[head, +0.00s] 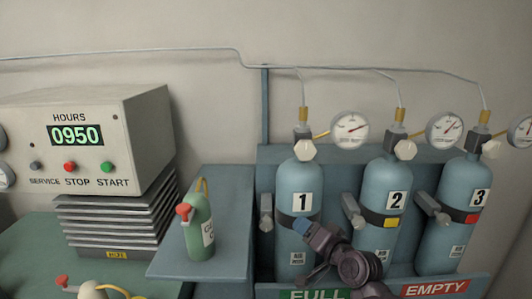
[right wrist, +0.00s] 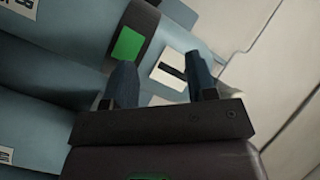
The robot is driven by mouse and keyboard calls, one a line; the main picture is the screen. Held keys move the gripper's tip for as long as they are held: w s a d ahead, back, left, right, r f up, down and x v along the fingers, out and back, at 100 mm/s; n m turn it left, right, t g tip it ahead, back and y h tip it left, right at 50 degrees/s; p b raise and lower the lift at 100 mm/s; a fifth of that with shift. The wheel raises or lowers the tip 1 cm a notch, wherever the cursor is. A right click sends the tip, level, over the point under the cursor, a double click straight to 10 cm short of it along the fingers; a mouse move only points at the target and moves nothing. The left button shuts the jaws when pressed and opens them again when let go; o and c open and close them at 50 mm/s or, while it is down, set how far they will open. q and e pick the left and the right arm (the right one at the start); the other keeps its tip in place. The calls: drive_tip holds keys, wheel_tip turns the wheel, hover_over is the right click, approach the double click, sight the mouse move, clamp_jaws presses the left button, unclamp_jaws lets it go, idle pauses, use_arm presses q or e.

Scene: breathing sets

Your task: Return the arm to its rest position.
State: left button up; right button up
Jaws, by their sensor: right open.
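My right gripper (head: 303,228) is in front of cylinder 1 (head: 300,177), its wrist and arm coming up from the lower right. In the right wrist view its two blue fingers (right wrist: 163,78) stand apart with nothing held between them. Behind them are a blue cylinder (right wrist: 75,25) with a dark band, a green tag (right wrist: 127,45) and a white label (right wrist: 172,70). Whether the fingers touch the cylinder cannot be told. My left gripper is not in view.
Cylinder 2 (head: 388,178) and cylinder 3 (head: 466,180) stand to the right, with gauges and pipes above. FULL (head: 316,294) and EMPTY (head: 435,287) signs are below. A green bottle (head: 199,228) stands on a blue shelf (head: 235,215), left of it a control box (head: 140,120).

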drive_tip(key=s+d+f+n+t+h, duration=0.1)
drive_tip(key=s+d+f+n+h, duration=0.4)
drive_tip(key=s+d+f, duration=0.6)
drive_tip(key=s+d+f+g+h, duration=0.2)
drive_tip(key=s+f, duration=0.5)
drive_tip(key=s, duration=0.4)
drive_tip(key=s+d+f+g+h, duration=0.2)
drive_tip(key=s+d+f, duration=0.2)
drive_tip(key=s+f, duration=0.4)
drive_tip(key=s, duration=0.4)
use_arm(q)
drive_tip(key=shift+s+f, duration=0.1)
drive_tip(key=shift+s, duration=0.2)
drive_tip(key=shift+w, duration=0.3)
